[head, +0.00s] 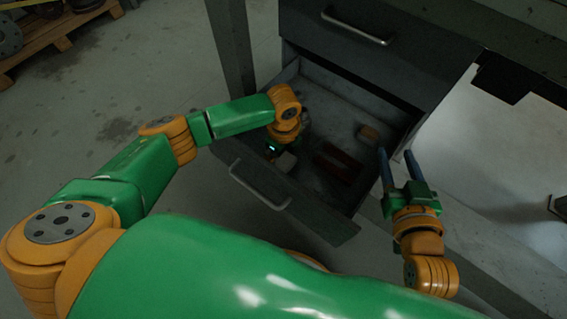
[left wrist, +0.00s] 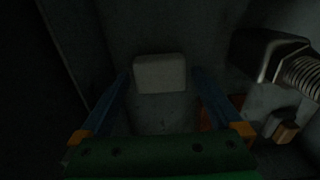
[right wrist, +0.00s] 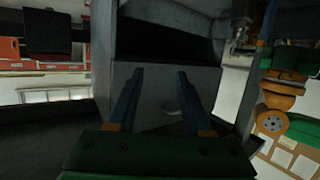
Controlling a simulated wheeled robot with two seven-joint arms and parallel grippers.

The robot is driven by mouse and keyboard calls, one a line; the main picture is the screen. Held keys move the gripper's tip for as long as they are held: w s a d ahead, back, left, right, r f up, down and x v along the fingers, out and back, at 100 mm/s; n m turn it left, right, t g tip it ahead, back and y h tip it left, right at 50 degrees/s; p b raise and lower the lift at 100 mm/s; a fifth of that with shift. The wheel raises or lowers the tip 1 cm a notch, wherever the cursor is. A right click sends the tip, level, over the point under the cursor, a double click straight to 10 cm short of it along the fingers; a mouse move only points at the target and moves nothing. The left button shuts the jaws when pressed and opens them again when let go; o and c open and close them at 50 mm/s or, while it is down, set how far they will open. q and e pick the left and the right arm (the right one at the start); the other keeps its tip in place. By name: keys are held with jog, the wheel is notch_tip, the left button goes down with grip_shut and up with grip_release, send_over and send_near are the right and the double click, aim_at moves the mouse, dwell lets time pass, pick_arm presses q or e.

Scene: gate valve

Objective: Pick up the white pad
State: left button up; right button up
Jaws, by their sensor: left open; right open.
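The white pad (left wrist: 160,73) lies on the drawer floor and shows pale grey in the left wrist view. In the head view it shows as a pale patch (head: 286,161) beside my left gripper (head: 276,149). In the left wrist view the blue fingers of my left gripper (left wrist: 160,77) are open, one on each side of the pad, with a gap on both sides. My right gripper (head: 396,156) is open and empty above the drawer's right side. Its spread fingers also show in the right wrist view (right wrist: 159,72).
The pulled-out drawer (head: 315,213) has a front wall with a handle (head: 259,187) and side walls around the pad. A reddish-brown block (head: 338,165) and a small tan block (head: 369,134) lie right of it. A dark part with a threaded end (left wrist: 275,58) is near my left gripper.

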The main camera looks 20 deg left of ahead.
pick_arm(q)
jog(key=shift+f+b, duration=0.65)
jog(key=c, duration=1.2)
pick_arm(e)
notch_tip(320, 180, up, 10)
jog(key=a+t+y, duration=0.1)
jog(key=t+y, duration=0.1)
jog(key=t, duration=0.3)
jog(key=shift+w+a+n+t, duration=0.2)
jog(key=shift+a+n+t, duration=0.1)
jog(key=shift+t, duration=0.1)
